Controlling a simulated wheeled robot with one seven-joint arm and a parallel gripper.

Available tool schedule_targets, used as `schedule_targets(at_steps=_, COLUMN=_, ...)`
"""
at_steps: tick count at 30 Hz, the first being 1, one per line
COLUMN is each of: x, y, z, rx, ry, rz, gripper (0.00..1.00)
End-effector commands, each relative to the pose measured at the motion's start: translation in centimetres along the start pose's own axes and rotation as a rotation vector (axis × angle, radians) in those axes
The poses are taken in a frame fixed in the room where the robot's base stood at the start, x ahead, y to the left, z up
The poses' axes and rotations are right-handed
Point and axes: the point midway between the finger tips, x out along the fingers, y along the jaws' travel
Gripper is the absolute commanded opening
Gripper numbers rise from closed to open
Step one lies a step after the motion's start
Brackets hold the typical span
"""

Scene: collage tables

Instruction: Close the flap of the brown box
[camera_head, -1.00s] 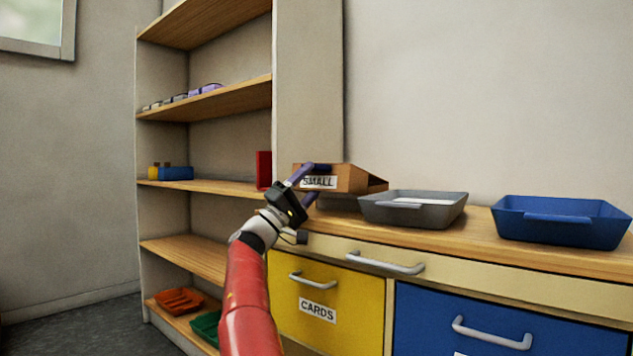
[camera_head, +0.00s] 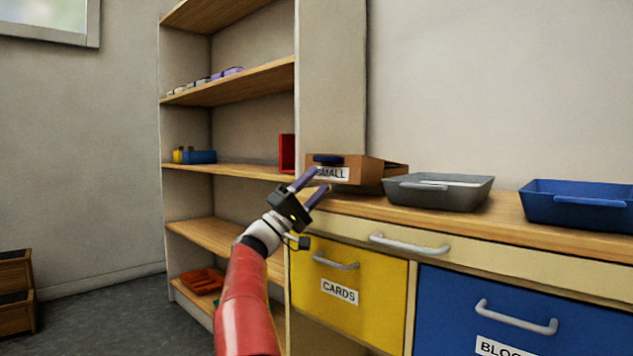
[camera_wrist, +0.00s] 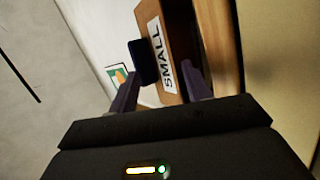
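The brown box (camera_head: 370,173) stands on the wooden counter beside the shelf unit, with a white "SMALL" label on its front. A dark blue piece (camera_head: 328,159) sits at the box's top front edge, above the label. The box (camera_wrist: 181,30) and the dark blue piece (camera_wrist: 145,62) also show close up in the wrist view. I cannot tell how the flap stands. My gripper (camera_head: 317,181) is in front of the box at its lower left, its two purple fingers apart and nothing between them. The fingers (camera_wrist: 161,78) point toward the label in the wrist view.
A grey tray (camera_head: 440,203) is right of the box, and a blue tray (camera_head: 580,213) is farther right. A yellow "CARDS" drawer (camera_head: 375,303) and a blue drawer (camera_head: 450,335) are below. The shelf unit (camera_head: 330,90) rises at left.

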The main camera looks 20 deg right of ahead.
Motion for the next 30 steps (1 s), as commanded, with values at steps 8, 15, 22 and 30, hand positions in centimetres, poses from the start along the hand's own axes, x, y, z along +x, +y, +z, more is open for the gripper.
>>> schedule_targets(at_steps=8, x=-1.7, y=-1.1, z=-0.1, rx=-0.001, ry=0.000, rz=0.000, gripper=0.49)
schedule_targets(at_steps=15, x=-3.1, y=-2.1, z=-0.2, rx=-0.001, ry=-0.001, rz=0.000, gripper=0.49)
schedule_targets(at_steps=22, x=-4.5, y=-3.1, z=-0.4, rx=-0.002, ry=0.001, rz=-0.002, gripper=0.49)
schedule_targets(at_steps=30, x=-5.9, y=-3.9, z=-0.5, rx=-0.002, ry=0.001, rz=0.000, gripper=0.49)
